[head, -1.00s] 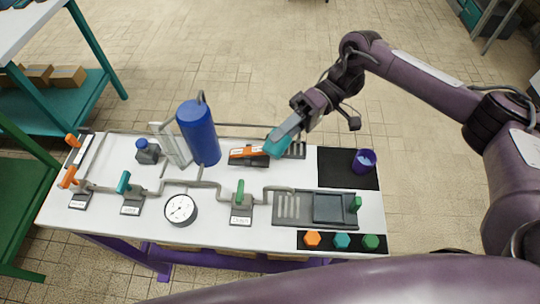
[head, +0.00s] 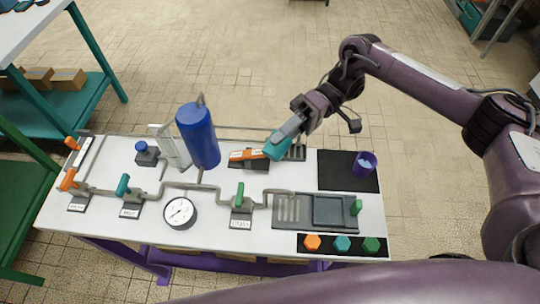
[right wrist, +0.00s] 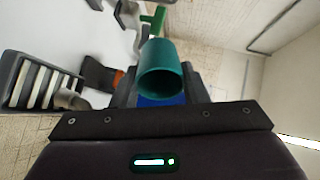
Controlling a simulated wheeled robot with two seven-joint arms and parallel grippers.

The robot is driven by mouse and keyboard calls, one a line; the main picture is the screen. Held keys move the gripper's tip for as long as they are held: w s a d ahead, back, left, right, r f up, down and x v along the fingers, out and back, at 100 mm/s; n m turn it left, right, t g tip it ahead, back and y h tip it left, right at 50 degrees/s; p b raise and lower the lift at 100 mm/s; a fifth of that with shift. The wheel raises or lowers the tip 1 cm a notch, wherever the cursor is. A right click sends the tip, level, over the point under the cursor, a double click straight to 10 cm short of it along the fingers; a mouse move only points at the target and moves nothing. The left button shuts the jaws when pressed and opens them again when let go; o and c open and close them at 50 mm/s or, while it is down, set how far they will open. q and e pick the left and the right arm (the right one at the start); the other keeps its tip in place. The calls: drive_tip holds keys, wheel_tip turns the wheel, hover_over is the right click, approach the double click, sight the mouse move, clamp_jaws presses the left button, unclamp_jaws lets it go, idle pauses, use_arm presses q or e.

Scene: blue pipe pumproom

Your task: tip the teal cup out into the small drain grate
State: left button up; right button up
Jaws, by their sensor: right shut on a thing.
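The teal cup (head: 272,151) is in my right gripper (head: 281,142), which is shut on it above the back of the table. It looks tilted, and its open mouth shows in the right wrist view (right wrist: 161,72). I cannot see whether anything is inside it or coming out. A small slatted grate (head: 297,153) lies just right of the cup in the head view. It also appears at the left of the right wrist view (right wrist: 32,84), to one side of the cup. My left gripper is not in view.
An orange-topped block (head: 247,155) lies left of the cup. A tall blue cylinder (head: 199,135) stands farther left. A larger slatted tray (head: 316,224), a gauge (head: 180,212) and pipes with valve handles sit nearer. A purple cup (head: 364,164) stands on a black mat (head: 338,171).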

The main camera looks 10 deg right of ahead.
drive_tip(key=shift+s+d+f+g+y+b, duration=0.2)
drive_tip(key=shift+g+y+b, duration=0.3)
drive_tip(key=shift+b, duration=0.8)
drive_tip(key=shift+w, duration=0.1)
drive_tip(key=shift+a, duration=0.1)
idle(1.1)
